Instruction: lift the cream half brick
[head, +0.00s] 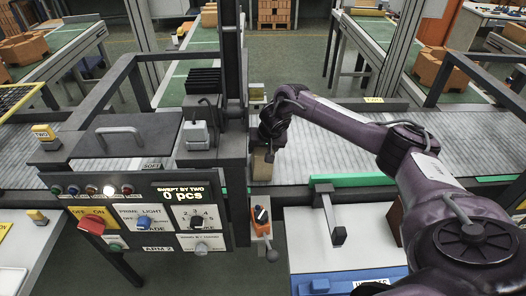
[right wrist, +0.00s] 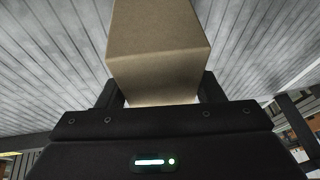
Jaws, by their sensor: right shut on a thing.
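The cream half brick (right wrist: 158,50) is a plain tan block, held between the two black fingers of my right gripper (right wrist: 159,92) in the right wrist view. In the head view, my right gripper (head: 268,148) points down over the grey slatted conveyor, close to the machine's right side. A small tan part of the brick (head: 262,168) shows below it, partly hidden by the gripper and the machine post. I cannot tell whether the brick touches the conveyor. My left gripper is not in view.
The grey conveyor (head: 460,152) runs clear to the right. A dark machine with a control panel (head: 145,215) stands immediately left of the gripper. A green strip (head: 350,181) edges the belt in front. A white cabinet (head: 380,222) with a black handle stands nearer.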

